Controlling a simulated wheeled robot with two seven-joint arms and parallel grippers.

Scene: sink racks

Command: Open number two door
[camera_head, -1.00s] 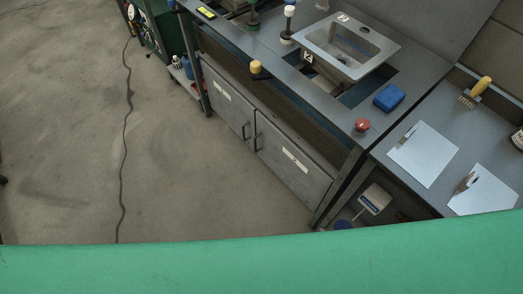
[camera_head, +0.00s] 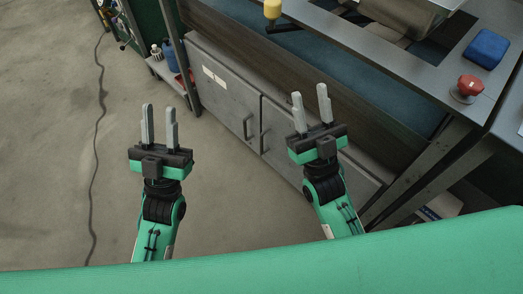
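Under the counter is a grey cabinet with two closed doors. The left door (camera_head: 221,86) carries a white label (camera_head: 214,77) and a dark handle (camera_head: 246,127). The right door (camera_head: 277,122) has its own handle (camera_head: 264,139) near the gap between the doors; my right gripper hides much of this door and any label on it. No door number is readable. My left gripper (camera_head: 159,124) is open and empty over the floor, left of the cabinet. My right gripper (camera_head: 311,106) is open and empty, in front of the right door in the picture; its distance from the door is unclear.
A counter above the doors holds a yellow knob (camera_head: 272,10), a red button (camera_head: 467,88) and a blue block (camera_head: 486,49). A metal leg (camera_head: 410,178) stands right of the cabinet. The floor (camera_head: 60,180) at left is clear except for a cable (camera_head: 100,140).

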